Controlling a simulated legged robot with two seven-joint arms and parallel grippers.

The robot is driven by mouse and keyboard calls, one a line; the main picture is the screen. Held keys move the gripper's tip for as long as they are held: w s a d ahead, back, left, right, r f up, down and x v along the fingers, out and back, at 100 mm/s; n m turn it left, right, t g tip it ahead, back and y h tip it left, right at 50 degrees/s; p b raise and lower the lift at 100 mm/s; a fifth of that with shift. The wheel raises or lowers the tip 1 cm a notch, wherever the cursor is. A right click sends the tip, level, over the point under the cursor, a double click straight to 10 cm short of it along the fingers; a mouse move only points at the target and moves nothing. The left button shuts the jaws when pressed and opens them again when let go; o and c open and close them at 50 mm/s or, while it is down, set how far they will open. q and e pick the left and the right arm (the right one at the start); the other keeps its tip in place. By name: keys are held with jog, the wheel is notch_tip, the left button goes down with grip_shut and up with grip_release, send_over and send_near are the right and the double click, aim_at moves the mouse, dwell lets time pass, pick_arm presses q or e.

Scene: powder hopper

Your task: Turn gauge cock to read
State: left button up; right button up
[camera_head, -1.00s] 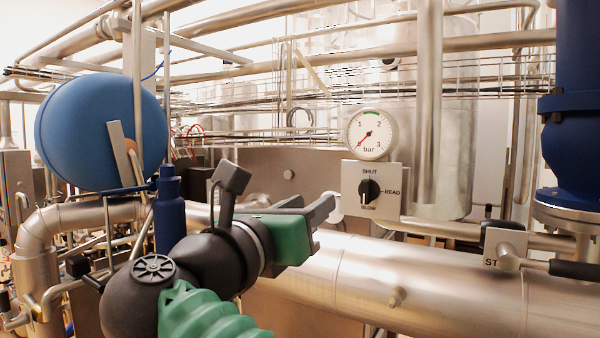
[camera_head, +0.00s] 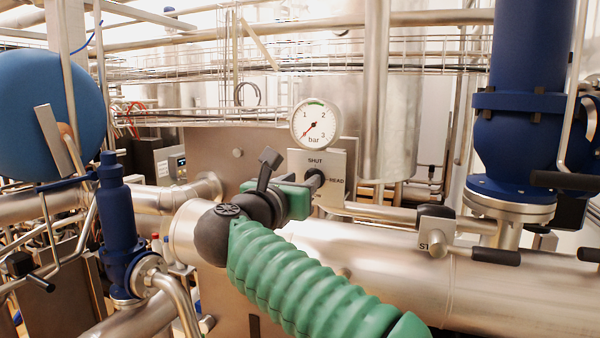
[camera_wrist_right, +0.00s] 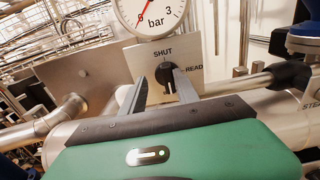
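The gauge cock is a round black knob (camera_head: 308,176) on a pale plate (camera_head: 338,163) marked SHUT at the top and READ at the right; my gripper partly hides it in the head view. In the right wrist view the knob (camera_wrist_right: 165,73) shows a white mark at its lower side, away from SHUT and READ. My right gripper (camera_wrist_right: 161,75) is open, its two grey fingers apart and reaching toward the knob, which shows between their tips. I cannot tell whether they touch it. The dial gauge (camera_head: 315,124) above has a red needle pointing lower left. My left gripper is out of view.
A large steel pipe (camera_head: 400,265) runs below the plate. A black-handled valve with a plate (camera_head: 437,231) stands to the right, beside a blue column (camera_head: 520,120). A blue valve (camera_head: 118,215) and blue tank (camera_head: 45,115) are on the left.

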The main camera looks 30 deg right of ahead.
jog(key=shift+s+d+r, duration=0.1)
jog(key=shift+s, duration=0.2)
jog(key=shift+d, duration=0.3)
jog(key=shift+c, duration=0.5)
jog(key=shift+w+d+f, duration=0.1)
jog(key=shift+d+f, duration=0.1)
jog(key=shift+d, duration=0.4)
jog(key=c, duration=0.5)
jog(key=shift+w, duration=0.1)
grip_shut()
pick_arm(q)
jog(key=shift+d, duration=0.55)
pick_arm(e)
jog(key=shift+a, duration=0.2)
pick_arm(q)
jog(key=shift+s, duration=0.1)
